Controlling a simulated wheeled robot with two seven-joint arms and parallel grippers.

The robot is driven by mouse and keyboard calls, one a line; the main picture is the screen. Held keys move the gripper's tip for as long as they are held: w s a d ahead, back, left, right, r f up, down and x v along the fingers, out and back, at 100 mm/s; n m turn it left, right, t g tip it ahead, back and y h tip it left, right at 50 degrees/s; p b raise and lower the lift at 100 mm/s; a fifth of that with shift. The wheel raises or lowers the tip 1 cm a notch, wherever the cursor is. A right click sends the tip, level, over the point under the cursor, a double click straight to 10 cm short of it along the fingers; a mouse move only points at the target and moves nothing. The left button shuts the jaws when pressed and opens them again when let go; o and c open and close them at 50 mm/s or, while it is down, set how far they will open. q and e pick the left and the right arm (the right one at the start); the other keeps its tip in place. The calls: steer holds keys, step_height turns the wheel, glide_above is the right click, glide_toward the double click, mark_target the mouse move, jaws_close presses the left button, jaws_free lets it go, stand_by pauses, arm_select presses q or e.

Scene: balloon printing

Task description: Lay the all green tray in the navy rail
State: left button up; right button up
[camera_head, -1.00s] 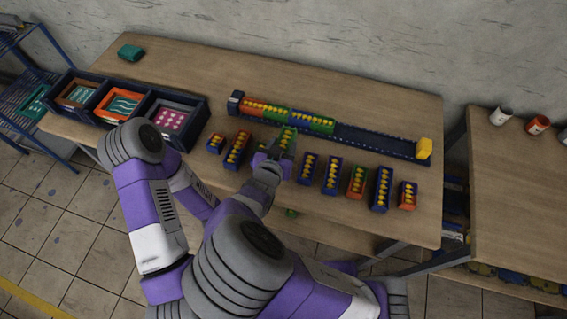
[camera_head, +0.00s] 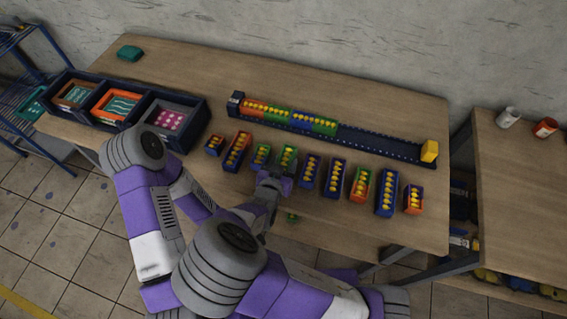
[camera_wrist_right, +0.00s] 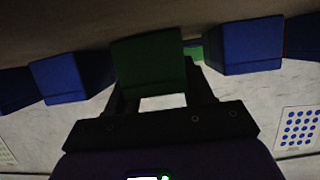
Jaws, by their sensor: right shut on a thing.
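A green tray with yellow pieces (camera_head: 288,156) stands in the front row on the wooden table. My right gripper (camera_head: 276,179) is shut on its near end; in the right wrist view the green tray (camera_wrist_right: 148,62) fills the space between the fingers. I cannot tell whether the tray touches the table. The navy rail (camera_head: 375,142) runs along the table behind the row. Its left part holds orange, green and blue trays; its right part is empty, up to a yellow block (camera_head: 429,151).
A blue tray (camera_head: 310,169) and several others stand to the right. Navy bins (camera_head: 190,128) occupy the table's left side. The table behind the rail is clear.

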steer(key=o, duration=1)
steer(key=shift+o, duration=0.2)
steer(key=shift+f, duration=0.1)
